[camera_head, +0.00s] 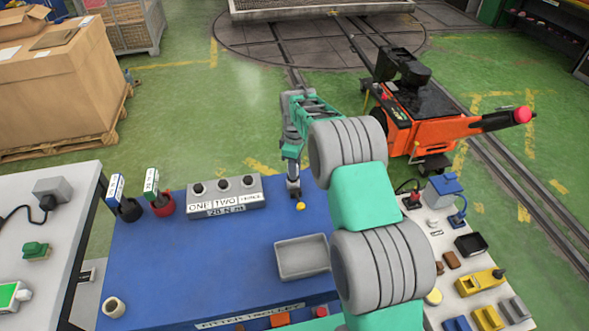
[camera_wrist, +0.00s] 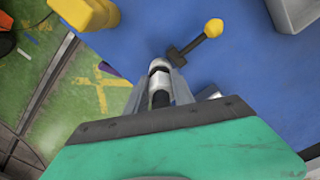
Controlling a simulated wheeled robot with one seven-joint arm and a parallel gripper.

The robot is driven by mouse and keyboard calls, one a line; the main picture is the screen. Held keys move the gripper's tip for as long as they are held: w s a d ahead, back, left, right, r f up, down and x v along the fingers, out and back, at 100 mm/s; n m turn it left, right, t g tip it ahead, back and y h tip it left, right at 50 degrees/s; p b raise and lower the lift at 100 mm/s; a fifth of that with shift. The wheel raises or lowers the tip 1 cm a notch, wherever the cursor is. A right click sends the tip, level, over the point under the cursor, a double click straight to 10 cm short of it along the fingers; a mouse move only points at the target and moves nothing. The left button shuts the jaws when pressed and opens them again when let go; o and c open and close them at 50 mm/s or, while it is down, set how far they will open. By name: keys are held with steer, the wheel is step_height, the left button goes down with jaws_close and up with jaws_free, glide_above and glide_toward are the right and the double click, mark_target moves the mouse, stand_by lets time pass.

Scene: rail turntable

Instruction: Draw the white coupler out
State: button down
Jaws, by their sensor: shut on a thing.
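My gripper (camera_wrist: 160,88) is shut on a white and black cylindrical piece, which looks like the white coupler (camera_wrist: 159,68), between its two fingers in the wrist view. What lies under its far end is hard to make out. In the head view my gripper (camera_head: 293,188) is at the far right part of the blue trolley top (camera_head: 225,245), low over it, and the coupler is too small to tell there. A yellow knob (camera_head: 300,206) on a dark stem is close beside my gripper; the knob also shows in the wrist view (camera_wrist: 213,28).
A grey tray (camera_head: 290,272) lies nearer. An orange machine (camera_head: 430,125) stands beyond on the floor. A cluttered bench (camera_head: 470,250) adjoins at right.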

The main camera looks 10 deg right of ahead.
steer(key=shift+r, duration=0.15)
steer(key=shift+r+p, duration=1.45)
steer(key=shift+r, duration=1.65)
steer(key=shift+w+r+p, duration=0.1)
steer(key=shift+r+p, duration=0.2)
steer(key=shift+r, duration=2.2)
